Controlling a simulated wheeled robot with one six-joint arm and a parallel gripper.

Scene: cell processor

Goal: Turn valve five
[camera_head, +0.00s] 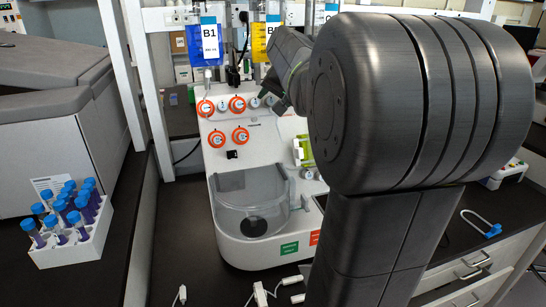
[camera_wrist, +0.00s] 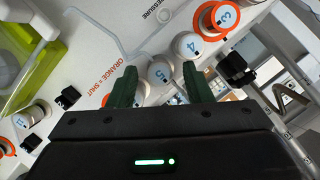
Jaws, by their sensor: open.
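Valve five (camera_wrist: 161,70) is a white round knob marked 5 in the wrist view, with no orange ring showing. My gripper (camera_wrist: 158,77) is open, its two green fingers on either side of valve five; I cannot tell whether they touch it. Valve four (camera_wrist: 187,46), also white, is beside the right finger. Valve three (camera_wrist: 217,19) has an orange ring. In the head view, the cell processor (camera_head: 229,169) stands on the bench and my gripper (camera_head: 279,105) is at the right end of its upper valve row, largely hidden by my arm.
The panel reads "ORANGE = SHUT". A black fitting (camera_wrist: 237,69) is right of the fingers, and a green-framed part (camera_wrist: 22,60) is at left. In the head view, a rack (camera_head: 77,247) of blue-capped tubes stands left, and blue and yellow bags hang above.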

